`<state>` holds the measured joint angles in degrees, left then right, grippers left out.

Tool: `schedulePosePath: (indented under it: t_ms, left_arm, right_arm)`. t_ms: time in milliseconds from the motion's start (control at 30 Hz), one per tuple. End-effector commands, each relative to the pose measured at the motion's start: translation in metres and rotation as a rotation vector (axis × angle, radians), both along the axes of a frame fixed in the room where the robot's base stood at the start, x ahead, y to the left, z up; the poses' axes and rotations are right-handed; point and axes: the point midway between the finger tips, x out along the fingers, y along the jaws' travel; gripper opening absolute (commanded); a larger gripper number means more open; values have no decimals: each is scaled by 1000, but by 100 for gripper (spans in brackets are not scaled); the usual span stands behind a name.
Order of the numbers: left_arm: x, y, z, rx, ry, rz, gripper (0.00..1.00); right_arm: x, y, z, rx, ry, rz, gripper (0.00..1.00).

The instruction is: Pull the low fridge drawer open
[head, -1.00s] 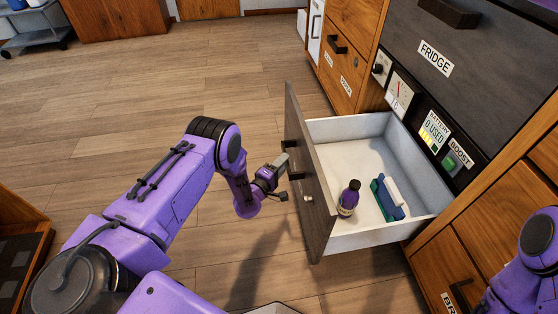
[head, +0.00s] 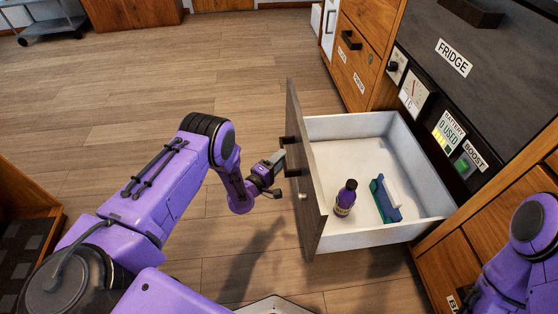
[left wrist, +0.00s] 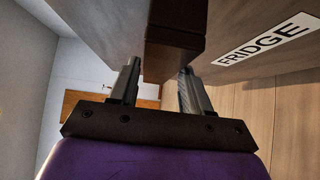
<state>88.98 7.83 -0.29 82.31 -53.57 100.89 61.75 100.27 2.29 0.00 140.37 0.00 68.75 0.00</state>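The low fridge drawer (head: 306,190) stands well out of the cabinet at the right, its grey front facing left and its white inside showing. Its dark handle (head: 291,143) is on that front; in the left wrist view the handle (left wrist: 174,45) lies between the two fingers. My left gripper (head: 281,162) is shut on the handle, with a finger on each side; the fingers also show in the left wrist view (left wrist: 158,88). Part of my right arm shows at the lower right; its gripper is out of view.
A purple bottle (head: 345,198) stands in the drawer beside a blue-green and white object (head: 386,198). The upper fridge front (head: 470,75) is shut above. Wooden cabinets flank it. A cart (head: 45,20) is far left. The wooden floor left of the drawer is clear.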

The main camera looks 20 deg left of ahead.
Motion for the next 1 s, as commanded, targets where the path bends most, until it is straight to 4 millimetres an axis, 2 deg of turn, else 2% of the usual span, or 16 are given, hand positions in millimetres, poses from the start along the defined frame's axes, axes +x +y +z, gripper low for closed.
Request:
schedulePosePath:
  t_ms: [367, 467, 733, 867, 1000]
  left_arm:
    - [-4, 2, 2, 0, -2, 3, 63]
    - [-19, 6, 3, 0, 1, 4, 63]
    - [-81, 21, 3, 0, 3, 3, 63]
    - [-97, 25, 2, 0, 0, 2, 63]
    - [-102, 27, 1, 0, -1, 2, 63]
  right_arm:
    - [0, 0, 2, 0, 0, 0, 43]
    - [0, 0, 9, 0, 0, 0, 43]
    - [0, 0, 27, 0, 0, 0, 43]
    - [0, 0, 30, 0, 0, 0, 43]
    - [0, 0, 30, 0, 0, 0, 43]
